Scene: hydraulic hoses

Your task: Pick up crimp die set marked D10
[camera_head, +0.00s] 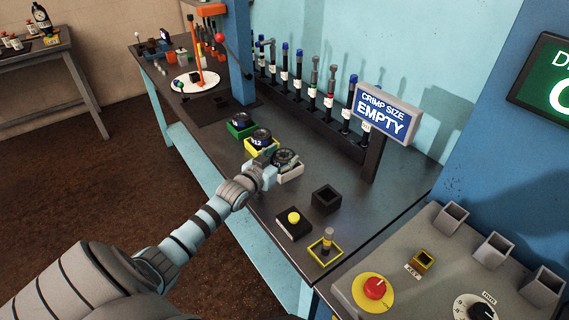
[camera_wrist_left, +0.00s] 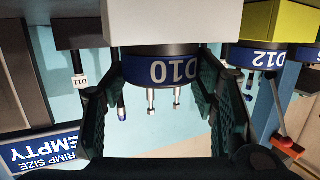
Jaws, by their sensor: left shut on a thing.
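The crimp die set marked D10 (camera_head: 287,157) is a dark round block with a blue band. In the left wrist view its D10 label (camera_wrist_left: 172,71) shows upside down. It is in or right at its white holder (camera_head: 292,173); I cannot tell whether there is a gap. The white holder (camera_wrist_left: 172,22) also shows at the top of the left wrist view. My left gripper (camera_head: 268,166) is shut on the D10 die set, one finger on either side of the band. My right gripper is not in view.
The D12 die set (camera_head: 261,138) sits in a yellow holder (camera_head: 252,152), with another in a green holder (camera_head: 240,133) beyond. A sign reading "CRIMP SIZE EMPTY" (camera_head: 386,114) stands to the right. A black open box (camera_head: 326,199) and a yellow button (camera_head: 293,217) are nearer.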

